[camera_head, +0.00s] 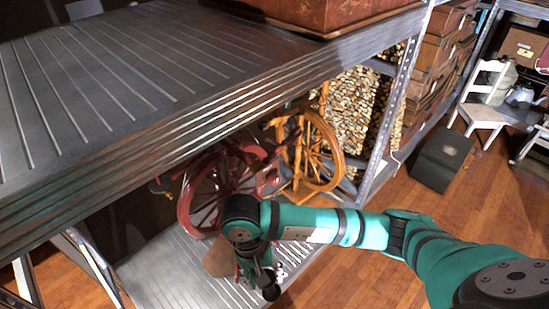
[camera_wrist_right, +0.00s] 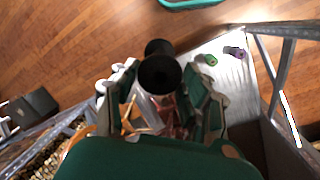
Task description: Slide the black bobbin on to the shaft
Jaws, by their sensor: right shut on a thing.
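My right gripper (camera_wrist_right: 162,90) is shut on the black bobbin (camera_wrist_right: 160,70), which sits between its fingertips, one flanged end facing the wrist camera. In the head view my right arm comes in from the right, and the gripper (camera_head: 262,278) points down over the lower shelf; the bobbin is hard to make out there. A dark red spinning wheel (camera_head: 187,205) stands on the lower shelf just behind the gripper, partly hidden by my arm. An orange spinning wheel (camera_head: 335,150) stands behind it. I cannot make out the shaft. My left gripper is not in view.
The metal upper shelf (camera_head: 120,90) overhangs the wheels. A green bobbin (camera_wrist_right: 209,60) and a purple bobbin (camera_wrist_right: 235,52) lie on the lower shelf (camera_wrist_right: 232,76). A shelf post (camera_head: 385,130) stands to the right. A black box (camera_head: 440,160) sits on the open wooden floor.

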